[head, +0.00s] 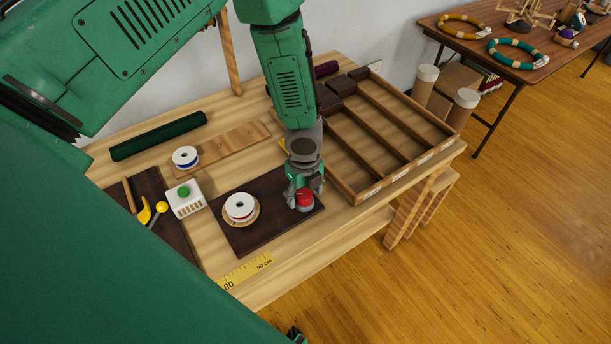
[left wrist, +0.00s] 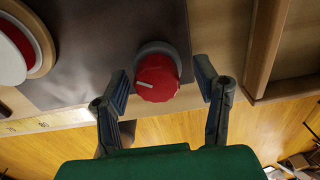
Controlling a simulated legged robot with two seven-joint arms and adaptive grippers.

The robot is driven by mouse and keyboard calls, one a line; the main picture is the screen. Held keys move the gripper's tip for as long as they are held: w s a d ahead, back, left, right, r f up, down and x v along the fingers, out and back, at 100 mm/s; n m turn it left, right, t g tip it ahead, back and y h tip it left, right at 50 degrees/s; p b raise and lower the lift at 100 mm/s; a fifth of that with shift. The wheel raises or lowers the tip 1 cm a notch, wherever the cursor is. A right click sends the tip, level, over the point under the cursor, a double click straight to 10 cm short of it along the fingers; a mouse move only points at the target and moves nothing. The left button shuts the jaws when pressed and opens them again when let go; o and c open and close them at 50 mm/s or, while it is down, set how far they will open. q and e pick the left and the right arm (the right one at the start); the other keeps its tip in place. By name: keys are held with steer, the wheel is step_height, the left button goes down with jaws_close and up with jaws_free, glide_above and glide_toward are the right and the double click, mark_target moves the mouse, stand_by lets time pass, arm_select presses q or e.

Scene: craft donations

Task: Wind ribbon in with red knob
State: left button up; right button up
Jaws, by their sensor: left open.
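The red knob (head: 305,197) sits on a dark round base at the right end of a dark board (head: 262,238). A white spool with red ribbon (head: 240,206) stands on a wooden disc left of the knob, and its edge shows in the left wrist view (left wrist: 14,55). My left gripper (head: 304,184) is right above the knob. In the left wrist view, its two open fingers stand either side of the red knob (left wrist: 157,78), with gaps visible. A white mark shows on the knob.
A wooden tray with long compartments (head: 358,193) lies close right of the knob. A white box with a green button (head: 186,198), a blue-ribbon spool (head: 186,157) and a dark green roll (head: 158,136) are to the left. A yellow ruler (head: 246,271) lies along the front edge.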

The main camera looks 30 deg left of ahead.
mark_target(304, 193)
arm_select(q)
step_height(304, 193, up, 12)
stand_by(0.5)
steer(key=shift+f, duration=0.1)
stand_by(0.4)
